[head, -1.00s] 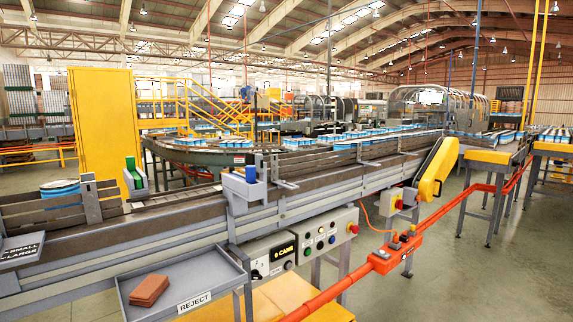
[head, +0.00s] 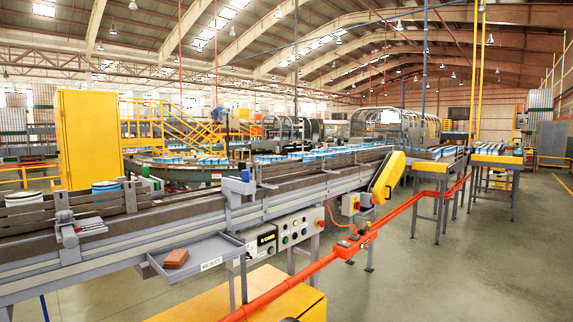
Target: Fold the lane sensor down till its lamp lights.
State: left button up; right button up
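Neither of my grippers is in view. A small blue-and-grey device (head: 239,187) stands on the near rail of the conveyor, above the button panel. A small green-and-blue piece (head: 147,178) sits farther left along the lane. A grey bracket (head: 66,222) is on the near rail at left. I cannot tell for sure which of these is the lane sensor, and no lit lamp can be made out on them.
The grey conveyor (head: 150,235) crosses from the left. A reject tray (head: 215,247) holding brown pieces (head: 176,258) juts toward me. An orange pipe rail (head: 330,257), a button panel (head: 298,229) and a yellow guard (head: 387,176) stand at the near side. Open floor (head: 460,270) lies right.

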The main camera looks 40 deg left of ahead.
aim_at(242, 165)
jog(key=u, duration=0.1)
jog(key=i, duration=1.25)
jog(key=u, duration=0.65)
jog(key=i, duration=0.95)
jog(key=u, duration=0.8)
